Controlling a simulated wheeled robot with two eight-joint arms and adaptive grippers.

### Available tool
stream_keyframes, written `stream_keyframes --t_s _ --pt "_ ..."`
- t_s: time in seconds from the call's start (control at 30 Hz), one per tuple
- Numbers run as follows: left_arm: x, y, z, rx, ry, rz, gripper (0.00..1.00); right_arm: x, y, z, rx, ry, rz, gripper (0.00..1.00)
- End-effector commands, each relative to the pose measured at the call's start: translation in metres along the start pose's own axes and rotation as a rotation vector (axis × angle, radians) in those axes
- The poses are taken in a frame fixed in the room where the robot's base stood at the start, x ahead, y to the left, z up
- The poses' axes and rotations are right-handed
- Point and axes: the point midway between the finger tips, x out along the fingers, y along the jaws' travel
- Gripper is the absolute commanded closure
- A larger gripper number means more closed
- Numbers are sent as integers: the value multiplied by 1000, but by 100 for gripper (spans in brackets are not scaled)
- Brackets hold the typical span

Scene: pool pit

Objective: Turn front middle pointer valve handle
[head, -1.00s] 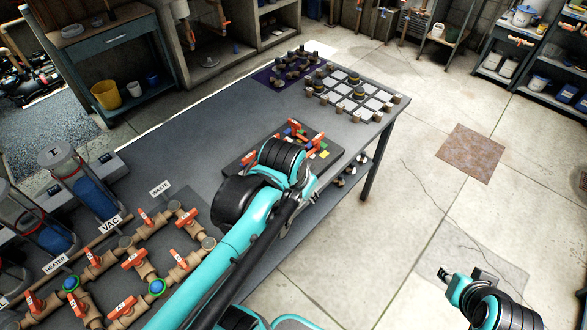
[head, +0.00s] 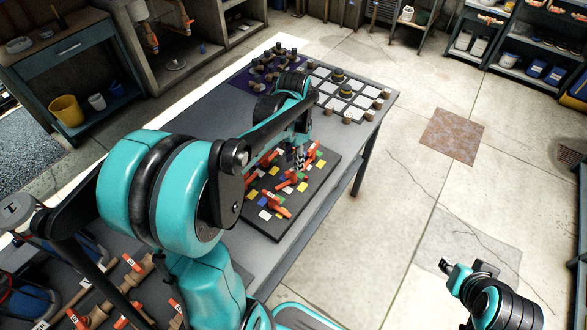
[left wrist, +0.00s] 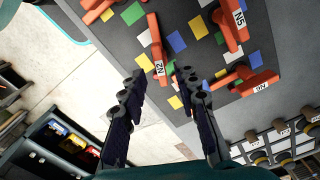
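A dark board (head: 272,232) on the table carries several orange pointer handles among coloured squares. In the left wrist view a handle labelled N2 (left wrist: 156,45) lies ahead, just beyond the gap between my fingertips. A handle labelled N5 (left wrist: 234,27) and another handle with an unclear label (left wrist: 255,82) lie to its right. My left gripper (head: 300,160) is over the far right part of the board, and its two fingers stand apart and empty in the left wrist view (left wrist: 161,80). My right gripper (head: 464,268) hangs over the floor; its opening is unclear.
A tray of grey squares and knobs (head: 350,95) and a purple mat with knobs (head: 250,78) lie at the table's far end. Orange-handled pipework (head: 130,280) stands at the lower left. The floor (head: 390,200) right of the table is open.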

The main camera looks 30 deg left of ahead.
Motion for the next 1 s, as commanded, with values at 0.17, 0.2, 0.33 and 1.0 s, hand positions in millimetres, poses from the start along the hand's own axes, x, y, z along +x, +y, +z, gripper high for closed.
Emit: stream_keyframes --t_s 0.17,0.2,0.33,1.0 --pt "27 0 0 -1 1 0 69 10 0 7 0 0 0 69" --pt "30 0 0 -1 1 -1 69 10 0 7 0 0 0 69" --pt "35 0 0 -1 1 -1 69 11 0 8 0 0 0 69" --pt "34 0 0 -9 1 -1 100 10 0 7 0 0 0 69"
